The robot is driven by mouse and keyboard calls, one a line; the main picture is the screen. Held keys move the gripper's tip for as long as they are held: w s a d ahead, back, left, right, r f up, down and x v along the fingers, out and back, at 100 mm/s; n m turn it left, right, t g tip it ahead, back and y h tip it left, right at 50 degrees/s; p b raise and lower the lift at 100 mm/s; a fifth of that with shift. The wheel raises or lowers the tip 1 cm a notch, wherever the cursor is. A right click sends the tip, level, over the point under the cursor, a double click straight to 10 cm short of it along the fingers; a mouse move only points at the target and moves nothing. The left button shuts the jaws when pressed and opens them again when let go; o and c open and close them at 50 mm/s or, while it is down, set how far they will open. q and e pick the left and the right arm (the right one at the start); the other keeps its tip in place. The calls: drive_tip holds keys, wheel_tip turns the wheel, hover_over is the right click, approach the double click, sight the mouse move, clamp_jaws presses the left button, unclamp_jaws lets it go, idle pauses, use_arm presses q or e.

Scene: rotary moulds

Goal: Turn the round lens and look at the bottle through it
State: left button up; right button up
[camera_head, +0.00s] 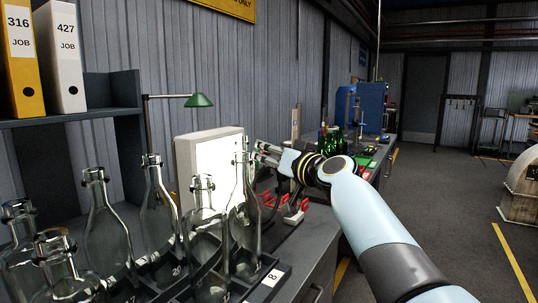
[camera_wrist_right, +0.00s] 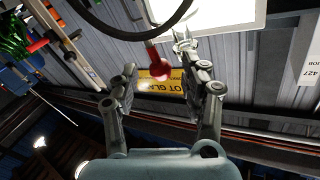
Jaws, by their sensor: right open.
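Several clear bottles stand in a dark rack, and one clear bottle (camera_head: 244,215) is nearest my right gripper (camera_head: 259,154). My right gripper is open and empty, just right of that bottle's neck. In the right wrist view, the open fingers (camera_wrist_right: 165,78) point toward a dark ring (camera_wrist_right: 130,38), which looks like the round lens's rim, with a red knob (camera_wrist_right: 158,62) on it. The knob shows between and beyond the fingertips; I cannot tell whether they touch it. The ring's upper part is cut off. In the head view I cannot clearly make out the lens.
A white lit panel (camera_head: 212,160) stands behind the bottles, with a green lamp (camera_head: 199,100) above. Green bottles (camera_head: 332,140) stand farther along the bench. Small red pieces (camera_head: 268,200) lie below my right gripper. A shelf with binders (camera_head: 62,60) is at upper left.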

drive_tip(key=shift+w+a, duration=0.3)
drive_tip(key=shift+w, duration=0.25)
clamp_jaws()
